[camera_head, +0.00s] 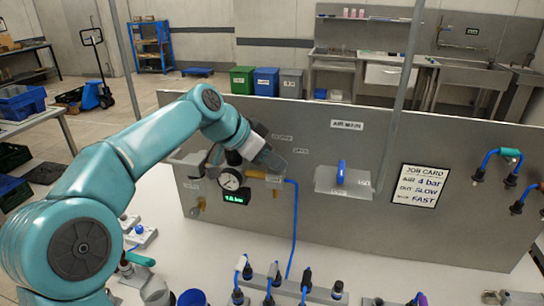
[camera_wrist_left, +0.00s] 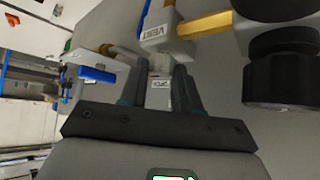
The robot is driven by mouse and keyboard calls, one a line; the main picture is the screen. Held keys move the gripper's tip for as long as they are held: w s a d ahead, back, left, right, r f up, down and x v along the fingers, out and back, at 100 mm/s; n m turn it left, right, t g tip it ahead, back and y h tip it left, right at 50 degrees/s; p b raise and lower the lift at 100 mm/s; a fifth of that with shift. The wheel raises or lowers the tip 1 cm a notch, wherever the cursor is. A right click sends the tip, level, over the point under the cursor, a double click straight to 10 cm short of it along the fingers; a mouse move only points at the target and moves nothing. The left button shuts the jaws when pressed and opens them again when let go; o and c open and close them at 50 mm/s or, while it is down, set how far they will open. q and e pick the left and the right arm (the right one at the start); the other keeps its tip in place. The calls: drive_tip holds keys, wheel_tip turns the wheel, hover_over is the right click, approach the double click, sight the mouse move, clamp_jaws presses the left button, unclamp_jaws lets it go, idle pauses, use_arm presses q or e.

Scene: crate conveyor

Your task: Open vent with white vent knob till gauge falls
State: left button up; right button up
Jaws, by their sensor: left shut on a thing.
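The white vent knob (camera_wrist_left: 160,64) shows in the left wrist view between the fingers of my left gripper (camera_wrist_left: 160,88), just below a block labelled VENT (camera_wrist_left: 155,33). My left gripper is shut on the knob. In the head view my left gripper (camera_head: 268,158) is at the grey panel, right of the gauge, and hides the knob. The round white gauge (camera_head: 230,180) has a dark rim; its needle is too small to read. A green-lit display (camera_head: 236,196) sits below it, its digits blurred. My right gripper is not in view.
The grey panel (camera_head: 420,235) carries a blue handle (camera_head: 341,172) on a plate under an AIR MAIN label, and a job card (camera_head: 419,186) to its right. A blue hose (camera_head: 294,230) runs down the panel. Several small fittings stand along the front.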

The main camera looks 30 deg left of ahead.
use_arm(q)
drive_tip(key=o, duration=1.1)
drive_tip(key=shift+c, duration=0.2)
drive_tip(key=shift+r, duration=0.1)
drive_tip(key=v, duration=1.6)
drive_tip(key=shift+a+p, duration=0.15)
drive_tip(key=shift+p, duration=0.3)
drive_tip(key=shift+s, duration=0.2)
